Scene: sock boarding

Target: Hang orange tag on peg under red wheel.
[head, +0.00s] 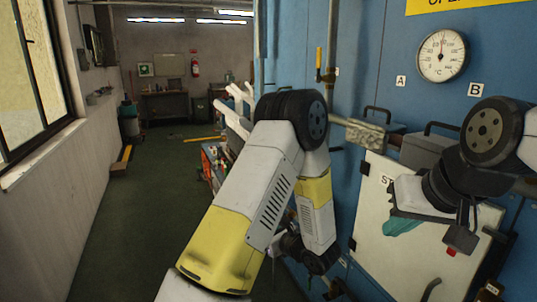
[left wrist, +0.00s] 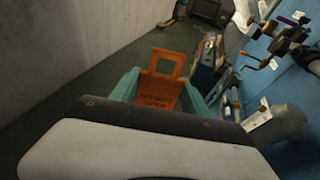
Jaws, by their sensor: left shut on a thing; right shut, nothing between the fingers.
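The orange tag (left wrist: 161,92) shows in the left wrist view, with a square opening at its top and dark lettering below. My left gripper (left wrist: 163,88) is shut on it, with a teal finger on each side. In the head view my left arm's own links hide the tag and the left fingertips. My right gripper (head: 405,226) is shut and empty, its teal fingers in front of a pale panel on the blue cabinet. I cannot make out the red wheel or the peg under it in either view.
The blue cabinet (head: 357,70) fills the right side, with a round gauge (head: 442,55) and labels A and B. A lagged pipe (head: 365,135) and handles stick out from it. The left wrist view shows valves (left wrist: 283,38) at upper right. The green floor (head: 120,215) at left is mostly clear.

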